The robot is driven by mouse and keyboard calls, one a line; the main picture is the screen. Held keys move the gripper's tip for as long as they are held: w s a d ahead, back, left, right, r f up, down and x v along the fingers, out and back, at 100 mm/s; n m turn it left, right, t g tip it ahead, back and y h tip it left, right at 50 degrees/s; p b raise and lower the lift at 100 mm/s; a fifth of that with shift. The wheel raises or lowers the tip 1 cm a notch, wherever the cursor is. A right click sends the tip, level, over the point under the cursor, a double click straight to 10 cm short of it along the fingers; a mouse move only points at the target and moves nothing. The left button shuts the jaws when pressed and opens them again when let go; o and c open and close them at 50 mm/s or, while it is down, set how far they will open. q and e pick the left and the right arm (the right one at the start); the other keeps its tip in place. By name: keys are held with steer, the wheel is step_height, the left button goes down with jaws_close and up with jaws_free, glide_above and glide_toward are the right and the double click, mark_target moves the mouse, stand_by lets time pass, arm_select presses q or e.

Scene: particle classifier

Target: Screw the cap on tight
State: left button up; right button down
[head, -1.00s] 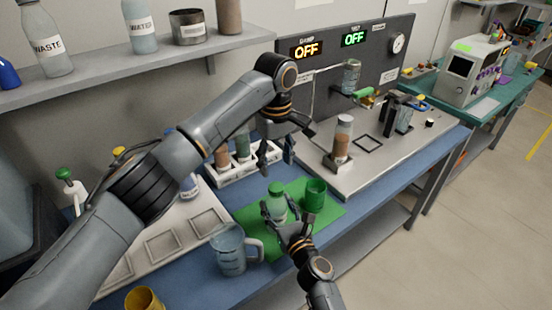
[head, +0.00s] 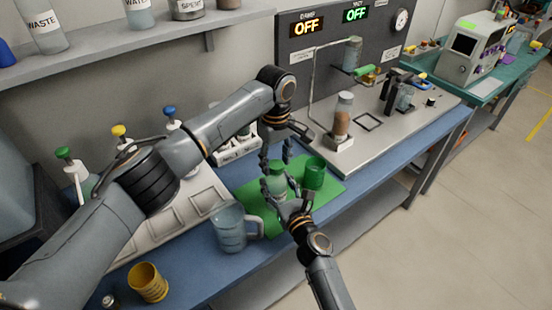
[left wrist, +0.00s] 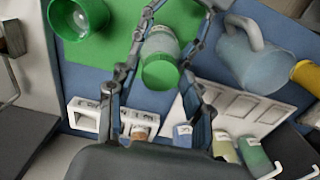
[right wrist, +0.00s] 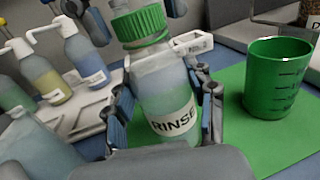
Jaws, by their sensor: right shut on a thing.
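A clear bottle with pale green liquid, labelled RINSE (right wrist: 168,105), stands upright over the green mat (right wrist: 235,85). Its ribbed green cap (right wrist: 139,25) sits on its mouth; how tight it is cannot be told. The bottle also shows in the head view (head: 275,186). My right gripper (head: 287,204) is shut around the bottle's body. My left gripper (head: 276,156) hangs above the bottle, pointing down. In the left wrist view its open fingers (left wrist: 158,78) stand either side of the cap (left wrist: 161,72), with gaps visible.
A green beaker (head: 314,174) stands just right of the bottle on the mat. A white bottle rack (head: 238,150) lies behind, and a steel-topped station (head: 375,140) to the right.

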arm_select(q)
jaws_close()
steer(key=m, duration=1)
steer(key=shift+m, duration=0.4)
steer(key=m, duration=0.3)
steer(key=shift+m, duration=0.3)
steer(key=m, duration=0.3)
steer(key=shift+m, duration=0.4)
steer(key=m, duration=0.6)
steer(key=shift+f, duration=0.1)
steer(key=shift+o, duration=1.9)
jaws_free()
